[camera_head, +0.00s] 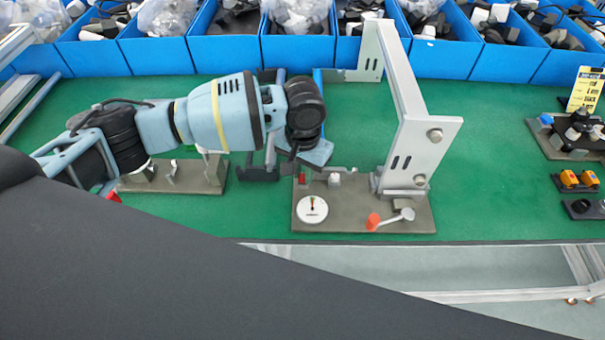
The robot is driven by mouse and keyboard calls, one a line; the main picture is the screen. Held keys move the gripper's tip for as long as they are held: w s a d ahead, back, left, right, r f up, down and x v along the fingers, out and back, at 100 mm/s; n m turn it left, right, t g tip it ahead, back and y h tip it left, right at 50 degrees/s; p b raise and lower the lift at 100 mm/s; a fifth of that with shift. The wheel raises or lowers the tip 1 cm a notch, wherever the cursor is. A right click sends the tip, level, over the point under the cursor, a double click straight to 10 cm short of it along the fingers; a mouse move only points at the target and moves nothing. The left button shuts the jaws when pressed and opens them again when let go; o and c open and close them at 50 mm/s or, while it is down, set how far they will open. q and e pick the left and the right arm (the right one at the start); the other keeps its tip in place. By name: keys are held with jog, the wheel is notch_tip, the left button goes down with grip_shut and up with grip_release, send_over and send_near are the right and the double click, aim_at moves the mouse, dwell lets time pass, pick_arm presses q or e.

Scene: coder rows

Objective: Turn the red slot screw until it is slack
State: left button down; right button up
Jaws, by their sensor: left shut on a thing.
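My left gripper (277,170) reaches in from the left over the rear left part of a grey fixture plate (345,221). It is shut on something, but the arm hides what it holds. A small red part (302,179) shows on the plate just beside the gripper. An orange-red knob (373,221) next to a silver lever (400,217) sits at the plate's front. I cannot tell which red part is the slot screw, and no slot is visible. A white round dial (312,210) lies at the plate's front left. My right gripper is not in view.
A tall grey bracket (418,150) rises from the plate right of my gripper. Another fixture plate (206,178) lies left, partly under my arm. Blue bins (420,57) line the back. Small fixtures (578,180) stand far right. Green table between is clear.

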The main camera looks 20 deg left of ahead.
pick_arm(q)
jog(key=shift+r+n+p, duration=0.25)
jog(key=shift+n+p, duration=0.65)
jog(key=shift+n, duration=0.8)
jog(key=shift+f+n, duration=0.25)
jog(key=shift+n, duration=0.95)
jog(key=n, duration=0.4)
jog(key=shift+r+n, duration=0.1)
jog(key=shift+n, duration=0.2)
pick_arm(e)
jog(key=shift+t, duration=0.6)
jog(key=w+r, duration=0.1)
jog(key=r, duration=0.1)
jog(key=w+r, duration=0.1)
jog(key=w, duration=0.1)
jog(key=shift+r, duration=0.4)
